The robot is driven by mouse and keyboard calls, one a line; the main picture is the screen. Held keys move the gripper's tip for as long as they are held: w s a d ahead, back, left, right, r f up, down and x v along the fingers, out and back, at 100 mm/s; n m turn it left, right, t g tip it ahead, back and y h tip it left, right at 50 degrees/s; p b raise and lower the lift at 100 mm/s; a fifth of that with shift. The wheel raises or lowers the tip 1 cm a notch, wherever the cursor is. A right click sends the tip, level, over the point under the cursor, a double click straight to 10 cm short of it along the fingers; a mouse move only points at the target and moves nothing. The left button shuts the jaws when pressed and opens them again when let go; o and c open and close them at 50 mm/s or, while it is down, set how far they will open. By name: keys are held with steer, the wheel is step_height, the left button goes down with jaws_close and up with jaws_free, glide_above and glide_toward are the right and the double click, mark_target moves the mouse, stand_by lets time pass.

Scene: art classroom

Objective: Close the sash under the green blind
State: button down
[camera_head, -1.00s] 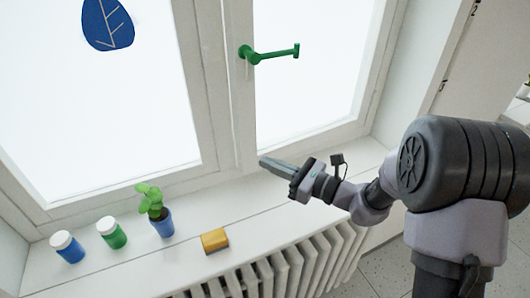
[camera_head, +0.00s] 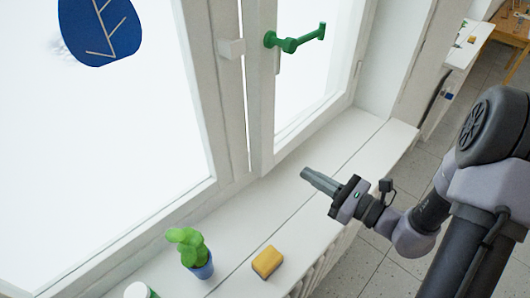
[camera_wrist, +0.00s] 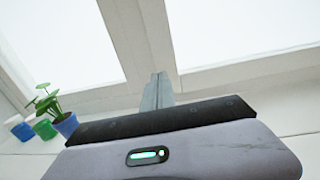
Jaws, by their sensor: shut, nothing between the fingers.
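The window sash (camera_head: 262,115) on the right has a green handle (camera_head: 295,43) sticking out to the right, roughly level. A narrow gap or seam runs along the sash's left edge; I cannot tell how far it stands open. No green blind is in view. My gripper (camera_head: 306,173) is shut and empty, over the sill below the handle and pointing toward the window, apart from the sash as far as I can see. In the wrist view its closed fingers (camera_wrist: 157,92) show in front of the window frame post (camera_wrist: 140,40).
On the sill (camera_head: 345,150) stand a potted plant (camera_head: 190,250), a yellow sponge-like block (camera_head: 267,262) and a jar with a white lid (camera_head: 138,291). A blue leaf cutout (camera_head: 100,30) is on the left pane. A radiator is under the sill; a table (camera_head: 512,28) stands far right.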

mark_target(265, 150)
steer(key=b+x, duration=0.1)
steer(key=x, duration=1)
steer(key=shift+a, duration=0.1)
steer(key=shift+w+a, duration=0.1)
steer(key=shift+w, duration=0.05)
steer(key=shift+a, duration=0.1)
